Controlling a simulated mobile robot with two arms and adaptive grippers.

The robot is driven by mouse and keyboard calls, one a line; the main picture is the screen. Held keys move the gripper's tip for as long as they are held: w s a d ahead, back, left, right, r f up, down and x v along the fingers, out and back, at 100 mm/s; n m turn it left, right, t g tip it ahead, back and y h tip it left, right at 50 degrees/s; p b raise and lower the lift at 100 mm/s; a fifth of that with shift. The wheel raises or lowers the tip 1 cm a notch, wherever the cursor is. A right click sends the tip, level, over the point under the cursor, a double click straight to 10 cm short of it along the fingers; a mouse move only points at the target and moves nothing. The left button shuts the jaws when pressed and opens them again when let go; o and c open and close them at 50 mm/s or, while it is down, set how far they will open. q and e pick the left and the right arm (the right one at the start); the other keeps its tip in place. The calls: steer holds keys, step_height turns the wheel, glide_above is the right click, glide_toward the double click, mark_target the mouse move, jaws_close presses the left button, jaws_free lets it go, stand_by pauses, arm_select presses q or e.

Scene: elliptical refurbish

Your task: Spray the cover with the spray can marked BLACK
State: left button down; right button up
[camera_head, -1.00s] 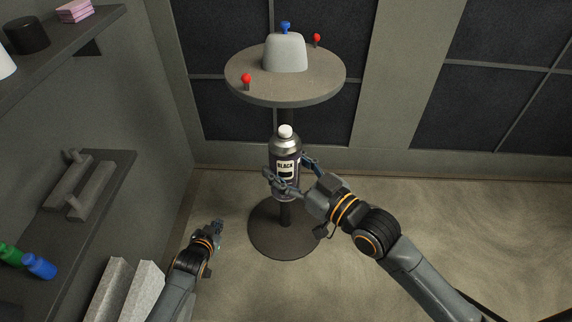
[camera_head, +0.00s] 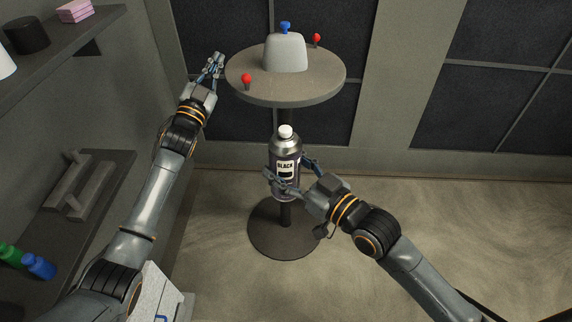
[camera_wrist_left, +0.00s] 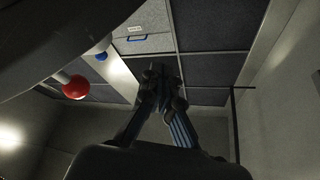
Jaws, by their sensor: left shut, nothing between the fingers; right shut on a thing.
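The spray can (camera_head: 285,158) is dark with a silver shoulder, a white cap and a label reading BLACK. My right gripper (camera_head: 292,176) is shut around its lower body and holds it upright in front of the round table's post. The cover (camera_head: 286,53), a pale grey rounded block, sits on the round table (camera_head: 310,90). My left gripper (camera_head: 215,65) is shut and empty, just left of the table's rim. The left wrist view shows its closed fingers (camera_wrist_left: 161,80), with the dark table underside at upper left.
Red knobs (camera_head: 246,79) (camera_head: 316,39) stand on the table and a blue knob (camera_head: 285,27) shows at the cover's top. Shelves (camera_head: 100,165) on the left wall hold green (camera_head: 10,254) and blue bottles (camera_head: 39,266). The floor at right is clear.

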arm_select(q)
steer(key=s+d+r+m+h, duration=0.1)
steer(key=d+r+m+h, duration=0.2)
steer(key=r, duration=0.3)
steer(key=s+d+r+m+h, duration=0.1)
steer(key=d+r+m+h, duration=0.25)
steer(key=r, duration=0.25)
steer(key=s+d+r+m+g+h, duration=0.5)
steer(key=s+d+r+m+g, duration=0.1)
steer(key=d+m+g, duration=0.3)
steer(key=s+d+r+m+g+h, duration=0.6)
steer(key=d+m+g, duration=0.1)
steer(key=m+g, duration=0.35)
steer(key=s+d+f+m+g+y, duration=0.4)
steer(key=s+d+m+g+y, duration=0.45)
steer(key=s+m, duration=0.2)
steer(key=s+f+m+t+y, duration=0.2)
steer(key=s+f+y, duration=0.2)
steer(key=f+y, duration=0.1)
steer(key=w+a+f+t+y, duration=0.2)
steer(key=a+f+y, duration=0.1)
steer(key=a+y, duration=0.35)
steer(key=w+a+f+t+y, duration=0.25)
steer(key=a+y, duration=0.25)
steer(key=a, duration=0.3)
steer(key=shift+h, duration=0.25)
steer(key=shift+d+f, duration=0.2)
steer(key=shift+f, duration=2.3)
